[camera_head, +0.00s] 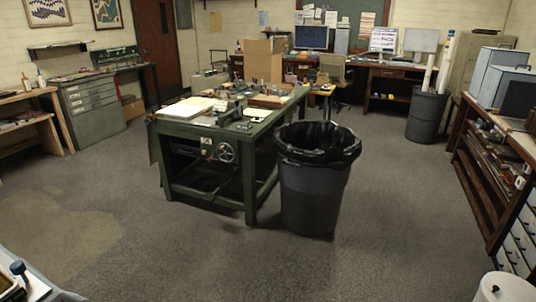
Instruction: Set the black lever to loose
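I cannot make out a black lever for certain. A green workbench (252,138) stands in the middle of the room with a round handwheel (226,152) on its front side. Small dark and metal items lie on its top, too small to tell apart. At the bottom left corner, a pale grey object (38,288) is cut off by the frame edge. A dark blue knob (18,268) stands up on it; I cannot tell whether this is a lever. Neither of my grippers is in view.
A large black bin (312,195) with a liner stands by the bench's right end. A wooden shelf unit (490,165) lines the right side; a grey drawer cabinet (92,105) stands at the left. Desks are at the back. The carpet (400,215) in front is clear.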

